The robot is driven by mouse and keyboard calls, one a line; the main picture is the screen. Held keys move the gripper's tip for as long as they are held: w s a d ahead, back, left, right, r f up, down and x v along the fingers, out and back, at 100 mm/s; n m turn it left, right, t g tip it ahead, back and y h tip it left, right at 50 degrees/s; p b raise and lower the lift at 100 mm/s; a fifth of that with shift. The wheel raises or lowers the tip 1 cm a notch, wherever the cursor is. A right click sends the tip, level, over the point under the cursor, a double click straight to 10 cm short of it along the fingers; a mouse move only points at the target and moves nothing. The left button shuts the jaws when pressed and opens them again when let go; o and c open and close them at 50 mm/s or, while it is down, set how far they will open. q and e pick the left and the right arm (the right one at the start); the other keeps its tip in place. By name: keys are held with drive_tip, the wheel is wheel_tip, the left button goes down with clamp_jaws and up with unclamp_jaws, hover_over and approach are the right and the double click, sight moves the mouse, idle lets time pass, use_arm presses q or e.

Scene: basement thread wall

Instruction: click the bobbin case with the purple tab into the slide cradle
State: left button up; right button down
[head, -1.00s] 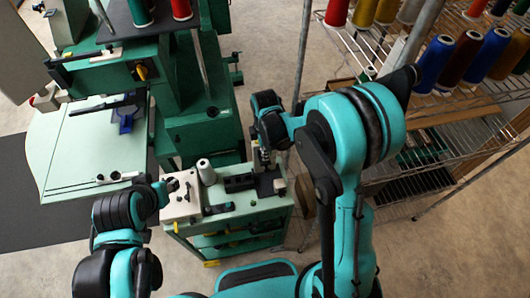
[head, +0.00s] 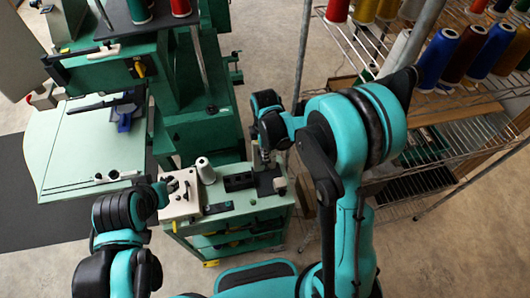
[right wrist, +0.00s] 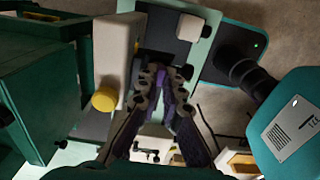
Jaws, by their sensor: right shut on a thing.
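My right gripper (head: 259,158) is over the right part of the small green cart, pointing down. In the right wrist view, its fingers (right wrist: 164,86) are close together around something with purple on it, which I take to be the bobbin case with the purple tab (right wrist: 166,80). The fingers hide most of the case. A dark block (head: 268,184) stands on the cart below this gripper; I cannot tell whether it is the slide cradle or whether the case touches it. My left gripper (head: 176,185) is by the white box on the cart's left; its fingers are too small to read.
A green machine (head: 205,125) stands behind. A wire rack with thread spools (head: 435,62) is at the right.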

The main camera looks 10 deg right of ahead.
drive_tip(key=c, duration=1.6)
unclamp_jaws()
drive_tip(key=shift+r, duration=0.1)
wheel_tip(320, 180, up, 8)
drive_tip(key=shift+f, duration=0.1)
drive_tip(key=shift+s+d, duration=0.1)
drive_tip(key=s+d+f+m+t+b, duration=0.2)
drive_tip(key=s+m+b, duration=0.4)
drive_tip(key=m, duration=0.3)
drive_tip(key=s+d+f+m+t+b, duration=0.2)
drive_tip(key=s+m+t+b, duration=0.3)
drive_tip(key=s+m, duration=0.3)
drive_tip(key=shift+d+m+b, duration=0.5)
drive_tip(key=shift+d, duration=0.25)
